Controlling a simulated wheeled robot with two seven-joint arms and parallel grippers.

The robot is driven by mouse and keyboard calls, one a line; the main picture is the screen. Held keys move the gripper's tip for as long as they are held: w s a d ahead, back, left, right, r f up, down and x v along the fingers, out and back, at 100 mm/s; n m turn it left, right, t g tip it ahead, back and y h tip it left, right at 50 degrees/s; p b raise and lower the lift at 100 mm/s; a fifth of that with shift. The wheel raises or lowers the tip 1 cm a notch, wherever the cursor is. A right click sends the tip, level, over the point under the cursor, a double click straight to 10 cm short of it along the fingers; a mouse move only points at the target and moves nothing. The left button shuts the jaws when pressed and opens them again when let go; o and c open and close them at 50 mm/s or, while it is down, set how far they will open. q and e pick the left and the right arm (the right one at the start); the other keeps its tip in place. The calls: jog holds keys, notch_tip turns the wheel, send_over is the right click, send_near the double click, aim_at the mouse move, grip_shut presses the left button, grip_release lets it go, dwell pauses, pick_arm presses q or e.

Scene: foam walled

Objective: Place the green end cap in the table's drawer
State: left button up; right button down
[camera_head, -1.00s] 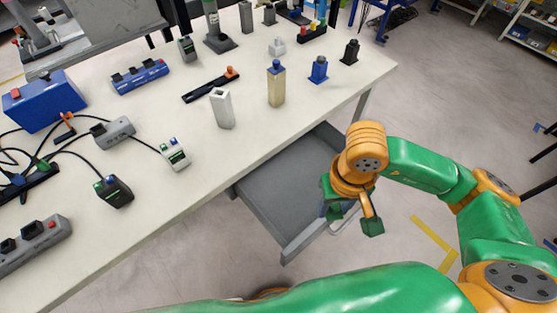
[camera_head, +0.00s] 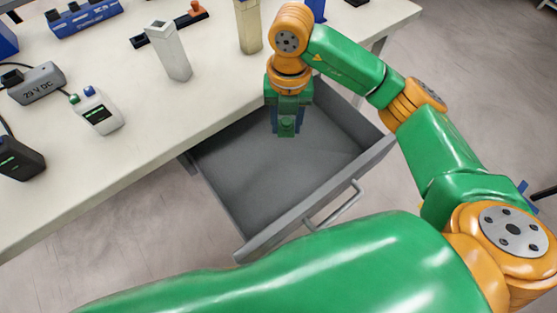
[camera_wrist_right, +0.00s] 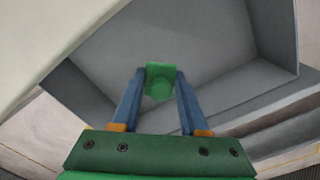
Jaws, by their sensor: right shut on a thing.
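The green end cap (camera_wrist_right: 159,82) is between the blue fingers of my right gripper in the right wrist view, and it also shows in the head view (camera_head: 287,127). My right gripper (camera_head: 286,131) is shut on it, pointing down over the open drawer (camera_head: 246,240), near the table edge. The drawer is grey, pulled out and empty where it shows; its inside also fills much of the right wrist view (camera_wrist_right: 215,45). I cannot tell how high the cap is above the drawer floor. My left gripper is out of view; a large green arm link of mine crosses the bottom.
The white table (camera_head: 130,150) edge runs along the drawer's upper left side. A white block (camera_head: 168,52), a beige block (camera_head: 247,27) and a small white device with a screen (camera_head: 97,111) stand near that edge. The drawer's handle (camera_head: 336,205) sticks out at its front.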

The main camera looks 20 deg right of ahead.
aim_at(278, 154)
jog(key=m, duration=0.2)
jog(key=f+m+b, duration=0.1)
jog(key=m, duration=0.1)
jog(key=w+f+m+b, duration=0.1)
jog(key=m, duration=0.1)
jog(key=shift+w+a+f, duration=0.1)
jog(key=shift+a+f, duration=0.05)
jog(key=shift+a, duration=0.2)
jog(key=f+m, duration=0.1)
jog(key=f, duration=0.2)
jog(key=f+m+b, duration=0.1)
jog(key=f+m, duration=0.1)
jog(key=f, duration=0.1)
jog(key=f+m+b, duration=0.1)
jog(key=f, duration=0.3)
jog(key=shift+w+a+f, duration=0.1)
jog(key=shift+w+a, duration=0.05)
jog(key=shift+w, duration=0.2)
jog(key=shift+f, duration=0.1)
jog(key=shift+c, duration=2.1)
grip_release()
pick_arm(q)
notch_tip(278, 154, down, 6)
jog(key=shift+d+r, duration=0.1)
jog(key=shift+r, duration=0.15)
